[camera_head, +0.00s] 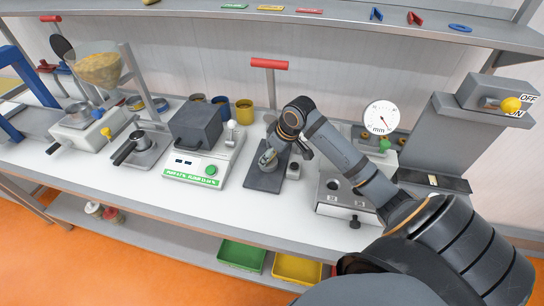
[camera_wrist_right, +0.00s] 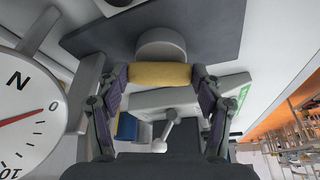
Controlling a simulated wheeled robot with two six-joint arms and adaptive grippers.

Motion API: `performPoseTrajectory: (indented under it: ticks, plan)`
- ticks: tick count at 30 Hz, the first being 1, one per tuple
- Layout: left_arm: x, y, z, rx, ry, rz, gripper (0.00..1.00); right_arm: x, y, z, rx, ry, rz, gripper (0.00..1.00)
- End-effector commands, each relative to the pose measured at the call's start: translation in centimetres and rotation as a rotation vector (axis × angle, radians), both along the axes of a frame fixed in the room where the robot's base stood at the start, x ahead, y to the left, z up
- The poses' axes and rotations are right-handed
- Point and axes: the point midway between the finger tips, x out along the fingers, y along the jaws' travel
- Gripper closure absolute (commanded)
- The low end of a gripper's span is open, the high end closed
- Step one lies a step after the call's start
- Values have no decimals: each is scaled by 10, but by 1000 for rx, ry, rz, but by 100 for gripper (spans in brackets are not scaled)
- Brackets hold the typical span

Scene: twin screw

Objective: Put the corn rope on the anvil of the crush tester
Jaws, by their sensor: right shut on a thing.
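The corn rope (camera_wrist_right: 160,75) is a short, thick yellow roll lying crosswise between the two fingers of my right gripper (camera_wrist_right: 160,76), which is shut on its ends. A round grey block (camera_wrist_right: 162,43), seemingly the anvil, stands on a dark base plate (camera_wrist_right: 215,25) close by the rope; I cannot tell if they touch. In the head view my right gripper (camera_head: 269,156) is low over the dark plate (camera_head: 262,181) below the red T-handle (camera_head: 269,64). The rope is hard to make out there. My left gripper is not in view.
A white N dial (camera_wrist_right: 30,112) is close at the left of the wrist view. Yellow cup (camera_head: 244,111) behind.

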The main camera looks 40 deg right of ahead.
Motion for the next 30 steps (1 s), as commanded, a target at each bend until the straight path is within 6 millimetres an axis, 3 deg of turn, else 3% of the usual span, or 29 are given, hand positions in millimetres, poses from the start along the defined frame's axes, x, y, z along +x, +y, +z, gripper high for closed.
performPoseTrajectory:
  ticks: [6, 7, 12, 18, 23, 30]
  plan:
    - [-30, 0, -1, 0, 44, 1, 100, 0, 0, -5, 0, 1, 0, 45]
    - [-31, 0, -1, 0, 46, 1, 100, 0, 0, -5, 0, 1, 0, 31]
    - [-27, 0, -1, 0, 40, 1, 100, 0, 0, -5, -2, 1, 1, 10]
    - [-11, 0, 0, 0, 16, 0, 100, 0, 0, -5, 0, 0, 0, 10]
    - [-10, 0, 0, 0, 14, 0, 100, 0, 0, -2, -1, -1, 1, 10]
    - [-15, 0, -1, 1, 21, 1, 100, -14, -7, 38, -10, -3, 2, 10]
